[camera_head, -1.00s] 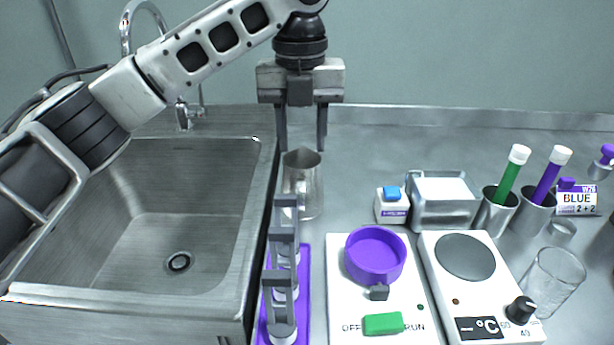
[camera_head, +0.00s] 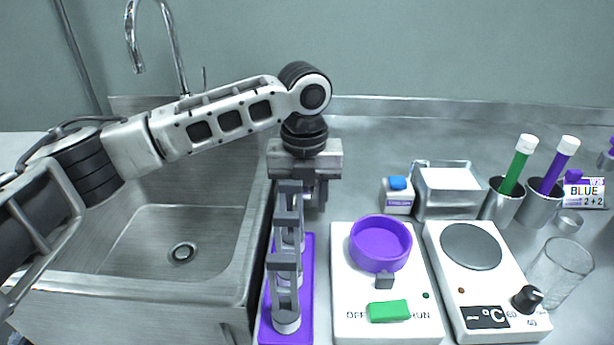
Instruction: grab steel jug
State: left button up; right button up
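My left gripper (camera_head: 306,190) points down beside the sink's right edge, behind the grey rack. Its fingertips are largely hidden by the rack and its own body, so I cannot tell how far apart they are. The steel jug stood at this spot on the counter in the earlier frame. Now it is almost wholly hidden behind the gripper and rack, and I cannot tell whether the fingers touch it. My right gripper is not in view.
The grey rack (camera_head: 285,262) stands on a purple tray (camera_head: 305,300) just in front of the gripper. A sink (camera_head: 150,230) is left. A white device with a purple bowl (camera_head: 380,243), a hotplate (camera_head: 471,247) and a glass beaker (camera_head: 560,270) are right.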

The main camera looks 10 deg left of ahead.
pick_arm(q)
grip_shut()
jog(key=shift+r, duration=0.2)
dwell(0.3)
